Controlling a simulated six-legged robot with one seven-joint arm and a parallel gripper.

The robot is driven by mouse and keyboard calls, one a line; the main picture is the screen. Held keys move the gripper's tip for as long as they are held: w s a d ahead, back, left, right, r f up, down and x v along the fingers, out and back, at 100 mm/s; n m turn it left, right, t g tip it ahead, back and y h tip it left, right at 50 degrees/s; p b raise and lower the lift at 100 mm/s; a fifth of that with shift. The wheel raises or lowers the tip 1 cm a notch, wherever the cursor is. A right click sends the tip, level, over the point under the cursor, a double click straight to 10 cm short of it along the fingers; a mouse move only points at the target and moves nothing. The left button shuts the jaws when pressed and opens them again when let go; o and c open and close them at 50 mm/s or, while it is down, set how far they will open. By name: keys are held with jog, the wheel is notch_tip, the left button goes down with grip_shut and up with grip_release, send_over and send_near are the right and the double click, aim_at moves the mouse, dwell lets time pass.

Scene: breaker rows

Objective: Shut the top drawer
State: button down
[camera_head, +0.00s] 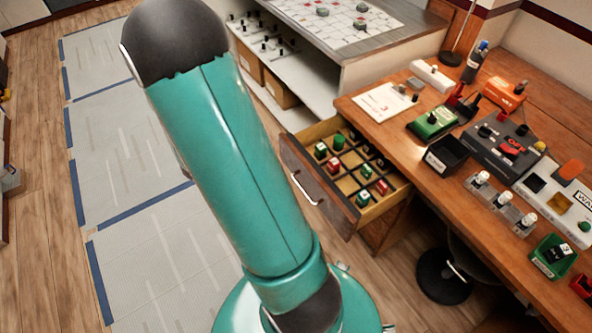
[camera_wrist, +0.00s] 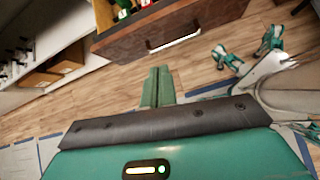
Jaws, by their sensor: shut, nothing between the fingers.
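The top drawer (camera_head: 330,205) of the wooden desk is pulled out in the head view. It has a dark wood front, a pale handle (camera_head: 304,190) and a divided inside with several small red and green items. In the wrist view the drawer front (camera_wrist: 215,18) and its handle (camera_wrist: 175,42) show at the top. My gripper (camera_wrist: 157,72) is shut and empty, with its green fingers pointing toward the drawer front. It appears apart from the front, with floor showing between. My gripper does not show in the head view, where my arm fills the centre left.
A stool (camera_head: 444,277) stands under the desk. A shelf unit (camera_head: 300,85) stands beyond the drawer. Floor at the left, with pale mats (camera_head: 110,120), is open.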

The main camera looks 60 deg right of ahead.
jog(key=n, duration=0.2)
send_near(308, 175)
jog(key=x, duration=0.5)
jog(key=shift+a+f, duration=0.15)
jog(key=shift+f, duration=0.15)
jog(key=shift+s+d, duration=0.2)
jog(key=shift+d, duration=0.15)
jog(key=shift+d, duration=0.1)
jog(key=s+d, duration=0.5)
jog(key=d, duration=0.4)
jog(key=s+d, duration=0.5)
jog(key=d, duration=0.5)
jog(key=shift+d, duration=0.3)
jog(key=shift+s, duration=0.1)
